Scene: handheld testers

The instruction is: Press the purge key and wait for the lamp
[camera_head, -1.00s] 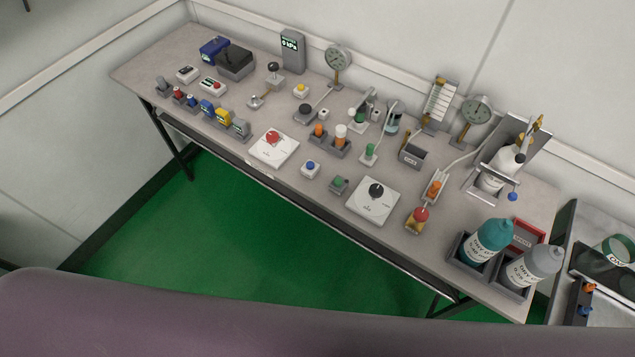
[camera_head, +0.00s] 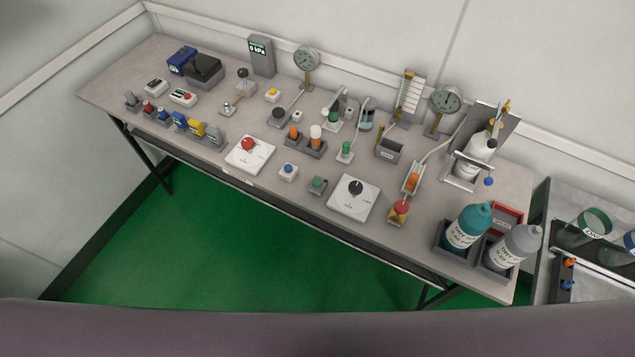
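Several small keys sit on the grey bench (camera_head: 225,205); their labels are too small to read, so I cannot tell which is the purge key. A white box with a blue button (camera_head: 288,172) and a block with a green button (camera_head: 318,185) are near the front edge. A white box with a yellow button (camera_head: 272,94) is farther back. A small box with red and green marks (camera_head: 183,97) is at the left. A green-topped post (camera_head: 346,150) may be a lamp, but I cannot tell. Neither gripper is in view.
White plates with a red knob (camera_head: 248,144) and a black knob (camera_head: 356,187) lie along the front. Gauges (camera_head: 306,60) stand at the back. A teal bottle (camera_head: 467,228) and a grey bottle (camera_head: 513,247) stand at the right end. Green floor (camera_head: 200,240) is clear in front.

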